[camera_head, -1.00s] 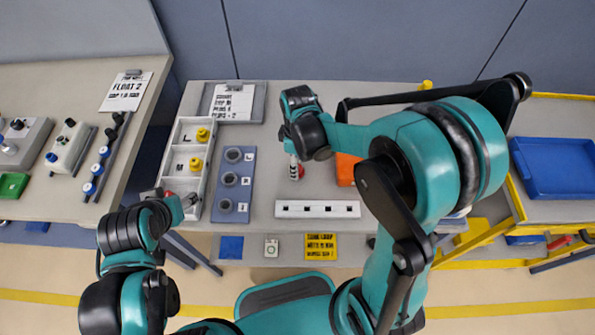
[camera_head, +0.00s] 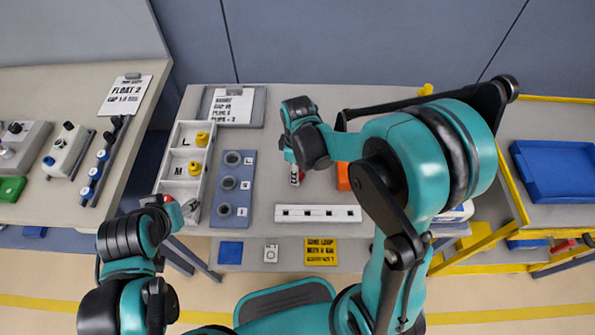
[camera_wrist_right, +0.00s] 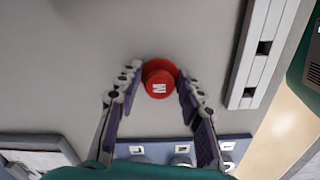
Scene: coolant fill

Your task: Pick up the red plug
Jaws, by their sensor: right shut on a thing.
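The red plug (camera_wrist_right: 158,80), with a white M on its round top, stands on the grey bench between the fingertips of my right gripper (camera_wrist_right: 157,82) in the right wrist view. The fingers are shut on its sides. In the head view the right gripper (camera_head: 296,176) points down at the bench, right of the blue-grey block, and mostly hides the plug. My left gripper (camera_head: 184,208) is at the near left end of the white tray; its fingers are too small and covered to tell their state.
The blue-grey block with several round sockets (camera_head: 233,188) and the white compartment tray (camera_head: 169,187) with yellow plugs lie to the left. A white strip with square holes (camera_head: 318,214) lies in front. An orange object (camera_head: 343,177) is close on the right. A clipboard (camera_head: 233,106) lies behind.

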